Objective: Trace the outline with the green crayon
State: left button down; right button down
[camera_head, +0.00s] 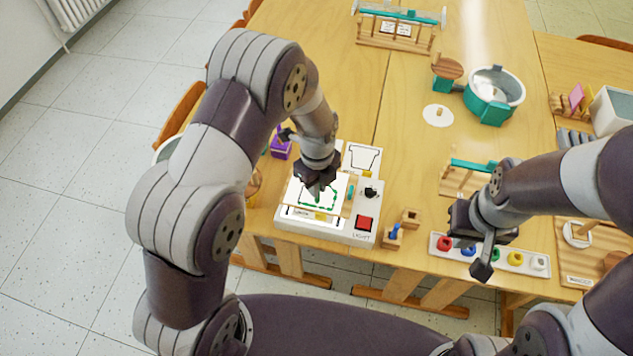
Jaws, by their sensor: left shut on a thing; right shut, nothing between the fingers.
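A white light box (365,238) with a red button and a black knob stands at the table's front edge, left of centre. A lit sheet (300,194) lies on it, with a green outline (330,203) partly drawn over. My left gripper (317,190) is low over the sheet, shut on the green crayon, which the fingers mostly hide. I cannot tell whether its tip touches the sheet. A card with a printed pot shape (363,158) lies behind. My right gripper (484,264) is shut and empty, above the tray of coloured pots.
The white tray (515,268) holds red, blue, green, yellow and white pots. Small wooden blocks (411,217) stand right of the light box. A teal pot (494,95), a wooden rack (395,38) and a purple holder (280,149) stand farther back.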

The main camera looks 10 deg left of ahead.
aim_at(318, 201)
pick_arm(q)
jog(key=shift+f+b, duration=1.05)
jog(key=shift+f, duration=0.5)
dwell(0.4)
jog(key=shift+r+p, duration=0.15)
jog(key=shift+p, duration=0.15)
dwell(0.4)
notch_tip(318, 201, up, 4)
jog(key=p, duration=0.3)
jog(key=shift+p, duration=0.4)
